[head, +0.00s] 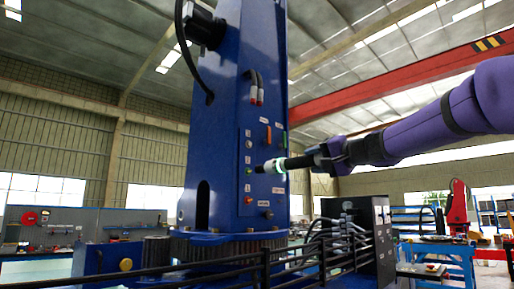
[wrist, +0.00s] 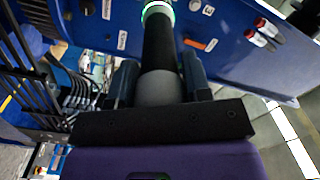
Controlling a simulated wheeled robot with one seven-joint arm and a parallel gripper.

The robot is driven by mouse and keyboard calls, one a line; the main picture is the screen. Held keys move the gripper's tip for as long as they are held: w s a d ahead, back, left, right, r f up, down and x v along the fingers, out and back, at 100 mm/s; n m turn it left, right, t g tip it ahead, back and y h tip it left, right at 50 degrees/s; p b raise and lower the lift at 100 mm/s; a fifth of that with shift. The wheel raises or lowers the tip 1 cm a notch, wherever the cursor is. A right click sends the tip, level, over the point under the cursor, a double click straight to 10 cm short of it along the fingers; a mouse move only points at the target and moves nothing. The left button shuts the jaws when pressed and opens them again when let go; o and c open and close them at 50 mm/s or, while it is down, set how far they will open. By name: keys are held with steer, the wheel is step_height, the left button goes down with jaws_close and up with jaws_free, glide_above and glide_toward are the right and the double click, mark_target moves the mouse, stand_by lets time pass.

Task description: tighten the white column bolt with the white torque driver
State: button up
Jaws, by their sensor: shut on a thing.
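My gripper (head: 322,160) is shut on the torque driver (head: 298,162), held roughly level and pointing left at the blue column (head: 222,120). The driver has a dark body, a grey section and a ring glowing white-green near its tip. In the wrist view the driver (wrist: 158,45) runs up between the two fingers (wrist: 160,88), and its tip is out of frame. In the head view the tip is close to the column's row of small coloured bolts, near a green one (head: 248,171); contact cannot be told. A pale bolt (head: 248,144) sits higher in the row.
Black railings (head: 265,268) cross the front below. A dark cabinet (head: 372,235) with cables stands at lower right. A red overhead beam (head: 410,85) spans the back.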

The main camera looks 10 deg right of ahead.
steer(key=r+n, duration=0.2)
steer(key=r, duration=0.1)
steer(key=s+d+r+n, duration=0.1)
steer(key=r+n, duration=0.1)
steer(key=r, duration=0.1)
steer(key=s+r+n, duration=0.1)
steer(key=r, duration=0.3)
steer(key=shift+s+d+n, duration=0.2)
steer(key=shift+d+n, duration=0.15)
steer(key=shift+n, duration=0.05)
steer(key=shift+x, duration=4.05)
stand_by(2.4)
